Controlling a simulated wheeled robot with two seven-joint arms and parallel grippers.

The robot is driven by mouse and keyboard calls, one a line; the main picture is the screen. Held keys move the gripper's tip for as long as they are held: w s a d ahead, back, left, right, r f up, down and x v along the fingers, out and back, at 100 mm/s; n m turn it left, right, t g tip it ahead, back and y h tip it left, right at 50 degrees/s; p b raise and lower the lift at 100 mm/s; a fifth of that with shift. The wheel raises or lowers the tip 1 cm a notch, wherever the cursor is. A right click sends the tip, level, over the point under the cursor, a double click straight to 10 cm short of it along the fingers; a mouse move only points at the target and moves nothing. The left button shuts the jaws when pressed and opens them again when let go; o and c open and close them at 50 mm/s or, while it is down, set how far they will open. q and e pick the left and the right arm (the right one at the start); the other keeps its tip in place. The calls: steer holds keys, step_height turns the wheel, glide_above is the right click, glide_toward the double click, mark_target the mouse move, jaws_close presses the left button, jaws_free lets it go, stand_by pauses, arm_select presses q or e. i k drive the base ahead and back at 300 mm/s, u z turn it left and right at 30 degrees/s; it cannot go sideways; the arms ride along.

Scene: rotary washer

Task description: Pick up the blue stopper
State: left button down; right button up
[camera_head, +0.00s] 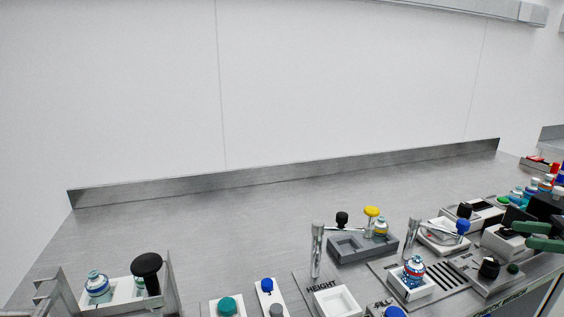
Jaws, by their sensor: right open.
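Several blue knob-like tops show, and I cannot tell for sure which is the blue stopper. One blue stopper (267,285) sits upright on a narrow white holder at the bottom centre. Another blue top (463,227) is at the right, by a white tray. A third blue top (395,312) is cut off by the bottom edge. My right gripper (521,235), dark with green fingers, comes in from the right edge. It is open, with nothing seen between its fingers, right of the second blue top and far from the first. My left gripper is out of view.
A teal stopper (227,305) and a grey one (277,310) stand near the first blue stopper. A grey tray (372,250) and a patterned bottle (413,271) stand to the right. A metal rack (172,285) is at the lower left. The back of the steel bench (200,225) is clear.

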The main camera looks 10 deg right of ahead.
mark_target(267, 284)
steer(key=k, duration=1)
